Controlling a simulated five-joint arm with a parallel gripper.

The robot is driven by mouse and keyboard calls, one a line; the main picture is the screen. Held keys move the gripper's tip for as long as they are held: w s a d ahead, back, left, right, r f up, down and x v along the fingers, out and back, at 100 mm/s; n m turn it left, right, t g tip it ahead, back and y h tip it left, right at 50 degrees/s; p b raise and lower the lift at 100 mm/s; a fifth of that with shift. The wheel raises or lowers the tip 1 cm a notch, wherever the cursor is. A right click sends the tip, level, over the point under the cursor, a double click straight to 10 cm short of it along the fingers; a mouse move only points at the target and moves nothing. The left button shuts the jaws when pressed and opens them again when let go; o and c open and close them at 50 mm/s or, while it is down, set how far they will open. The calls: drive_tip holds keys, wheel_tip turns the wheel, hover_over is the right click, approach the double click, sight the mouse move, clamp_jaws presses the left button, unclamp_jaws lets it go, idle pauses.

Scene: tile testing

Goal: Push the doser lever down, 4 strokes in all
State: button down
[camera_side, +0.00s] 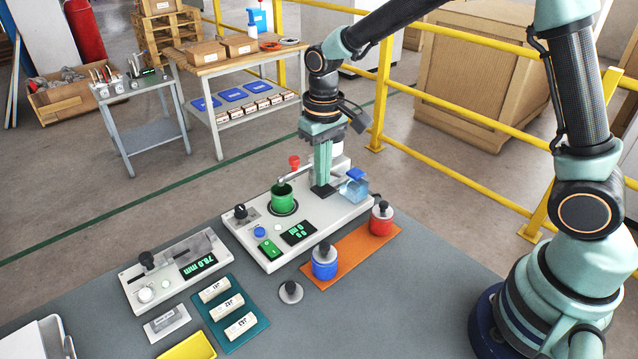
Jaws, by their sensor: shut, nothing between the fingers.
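My gripper (322,188) points straight down over the back right of a white device (330,215). Its fingers are together and nothing shows between them. Just left of the fingers, a grey metal arm (293,177) reaches out above a green cup (283,200) on the device. A red knob (294,162) stands near that arm. A clear block with a blue top (356,175) is right of the fingers. I cannot tell for sure which part is the doser lever. The fingers hide part of the mechanism, and I cannot tell if they touch it.
A second white device (175,268) with a display and a teal tray (229,315) of pale blocks are at left. Yellow railings (480,116) stand behind the table.

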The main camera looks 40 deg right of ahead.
drive_tip(key=shift+f, duration=1.5)
drive_tip(key=shift+r, duration=1.7)
